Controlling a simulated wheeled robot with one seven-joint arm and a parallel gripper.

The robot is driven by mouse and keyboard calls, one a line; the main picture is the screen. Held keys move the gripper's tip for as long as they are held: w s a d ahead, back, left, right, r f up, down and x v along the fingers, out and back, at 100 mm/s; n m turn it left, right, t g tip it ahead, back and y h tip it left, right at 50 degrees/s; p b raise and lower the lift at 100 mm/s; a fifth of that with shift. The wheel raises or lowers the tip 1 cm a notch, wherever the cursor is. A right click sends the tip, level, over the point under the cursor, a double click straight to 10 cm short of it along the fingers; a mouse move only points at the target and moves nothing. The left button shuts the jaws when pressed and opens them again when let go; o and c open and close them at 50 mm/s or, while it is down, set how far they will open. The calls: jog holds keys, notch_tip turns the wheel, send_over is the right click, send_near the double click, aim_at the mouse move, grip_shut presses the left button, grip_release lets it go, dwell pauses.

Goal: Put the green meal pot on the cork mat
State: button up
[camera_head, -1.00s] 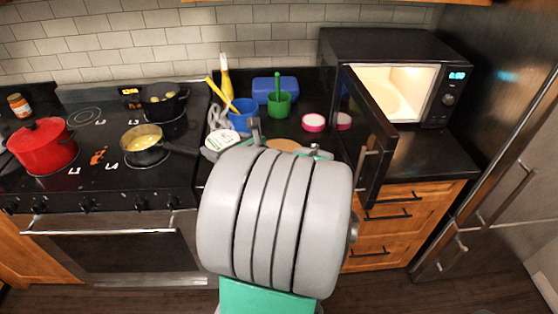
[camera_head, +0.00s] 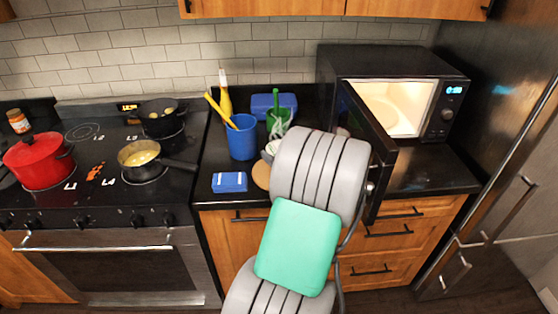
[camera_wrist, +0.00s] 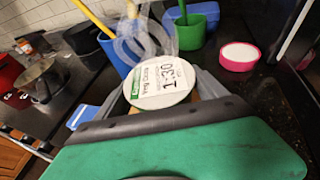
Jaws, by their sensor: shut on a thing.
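The meal pot's round white lid (camera_wrist: 160,84), with a printed label and a green patch, shows in the wrist view. My gripper (camera_wrist: 165,98) is shut on the pot, one finger on each side. The pot's body is hidden below the lid. In the head view only a pale bit of the pot (camera_head: 270,150) shows beside my arm, which hides the gripper. The tan cork mat (camera_head: 262,176) lies on the counter, partly behind my arm. A sliver of tan also shows right of the lid in the wrist view. I cannot tell whether the pot touches the mat.
A blue cup (camera_head: 242,137) with yellow utensils, a green cup (camera_head: 288,104) and a blue block (camera_head: 229,182) stand around. A pink-rimmed tub (camera_wrist: 239,57) is to the right. The open microwave door (camera_head: 368,150) hangs close on the right. The stove (camera_head: 100,160) is left.

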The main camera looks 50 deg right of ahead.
jog(key=f, duration=0.1)
jog(key=w+f, duration=0.1)
jog(key=f, duration=0.1)
jog(key=d+f, duration=0.1)
jog(key=shift+w+f+p, duration=0.15)
jog(key=shift+f+p, duration=0.05)
jog(key=shift+p, duration=0.15)
jog(key=shift+f, duration=0.3)
jog(key=o, duration=1.8)
jog(key=shift+f, duration=0.1)
jog(key=shift+c, duration=0.2)
